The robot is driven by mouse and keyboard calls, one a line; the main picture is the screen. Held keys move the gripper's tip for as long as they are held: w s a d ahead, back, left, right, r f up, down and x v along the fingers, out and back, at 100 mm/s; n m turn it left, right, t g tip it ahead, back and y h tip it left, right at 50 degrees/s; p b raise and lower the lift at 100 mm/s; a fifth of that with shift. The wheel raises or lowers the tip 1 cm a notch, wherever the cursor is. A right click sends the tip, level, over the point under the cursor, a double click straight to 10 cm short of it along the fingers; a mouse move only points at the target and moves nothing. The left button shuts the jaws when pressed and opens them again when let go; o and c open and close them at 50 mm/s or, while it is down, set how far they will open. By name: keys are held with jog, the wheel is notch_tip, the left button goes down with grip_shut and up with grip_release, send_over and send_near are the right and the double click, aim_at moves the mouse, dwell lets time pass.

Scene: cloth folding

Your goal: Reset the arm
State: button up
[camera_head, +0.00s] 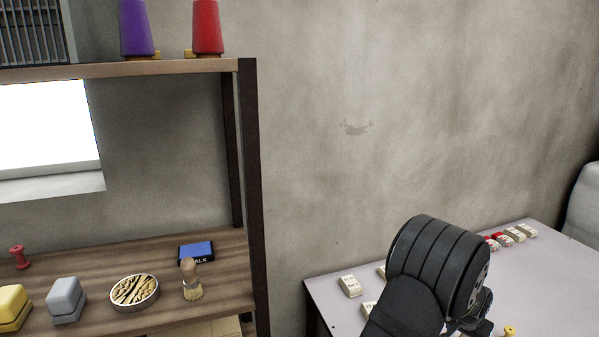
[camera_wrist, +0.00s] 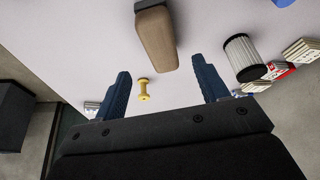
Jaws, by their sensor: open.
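In the head view my dark arm rises in front of the table at the lower right, and the fingers are hidden there. A yellow spool (camera_wrist: 143,90) shows between the fingers in the wrist view, on the table and apart from them. A brown, wood-like block (camera_wrist: 156,38) shows just above the finger gap. No cloth shows in either view.
A pale table (camera_head: 330,296) holds small card packs (camera_head: 350,286) and red-and-white packs (camera_head: 502,240). A ribbed white cylinder with a black end (camera_wrist: 244,57) lies right of the fingers. A wooden shelf (camera_head: 222,270) stands left with a brush (camera_head: 192,281), a round tin (camera_head: 134,291) and blocks. The wall is bare.

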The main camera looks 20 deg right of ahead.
jog(key=shift+f, duration=0.1)
jog(key=x, duration=1.1)
jog(key=shift+w+d, duration=0.1)
jog(key=shift+d, duration=0.15)
notch_tip(320, 180, up, 4)
jog(key=shift+a+f, duration=0.1)
jog(key=shift+f, duration=0.15)
jog(key=shift+r, duration=0.35)
jog(key=shift+s+r, duration=0.15)
jog(key=shift+s, duration=0.35)
